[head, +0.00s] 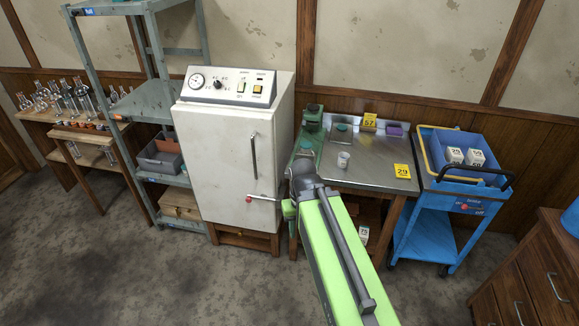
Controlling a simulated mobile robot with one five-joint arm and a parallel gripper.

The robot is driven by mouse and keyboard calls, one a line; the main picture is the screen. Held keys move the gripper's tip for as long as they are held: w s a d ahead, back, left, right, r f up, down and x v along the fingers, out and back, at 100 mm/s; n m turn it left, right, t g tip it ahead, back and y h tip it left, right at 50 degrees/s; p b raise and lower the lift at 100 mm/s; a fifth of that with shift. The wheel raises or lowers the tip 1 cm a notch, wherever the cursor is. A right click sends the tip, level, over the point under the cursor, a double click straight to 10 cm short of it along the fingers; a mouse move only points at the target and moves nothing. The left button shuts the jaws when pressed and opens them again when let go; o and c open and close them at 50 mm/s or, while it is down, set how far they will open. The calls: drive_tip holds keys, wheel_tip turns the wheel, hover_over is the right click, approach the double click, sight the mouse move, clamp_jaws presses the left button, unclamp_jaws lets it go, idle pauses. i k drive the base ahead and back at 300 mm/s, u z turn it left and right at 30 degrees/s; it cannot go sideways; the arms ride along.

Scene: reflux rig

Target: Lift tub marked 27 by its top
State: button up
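Small white tubs with dark numbers sit in the top tray of the blue cart at the right; one is the left tub (455,155) and another the right tub (476,157). Another white numbered tub (363,235) is low under the steel-topped bench, partly beside my arm. The numbers are too small to read surely, so I cannot tell which tub is marked 27. My green arm reaches up from the bottom middle to the bench's left front. My gripper cannot be made out beyond the dark joint.
The steel-topped bench (375,176) holds a white cup (343,160), yellow cards marked 57 (369,121) and 29 (402,171), and a purple block (394,130). A white cabinet (226,160) stands left of it. The blue cart (428,228) has a dark handle. Grey floor is open in front.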

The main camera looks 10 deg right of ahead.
sight(306, 151)
drive_tip(key=u, duration=0.15)
drive_tip(key=k, duration=0.85)
drive_tip(key=z, duration=0.25)
drive_tip(key=i, duration=1.8)
drive_tip(key=u, duration=0.6)
drive_tip(key=i, duration=0.55)
drive_tip(key=u, duration=0.5)
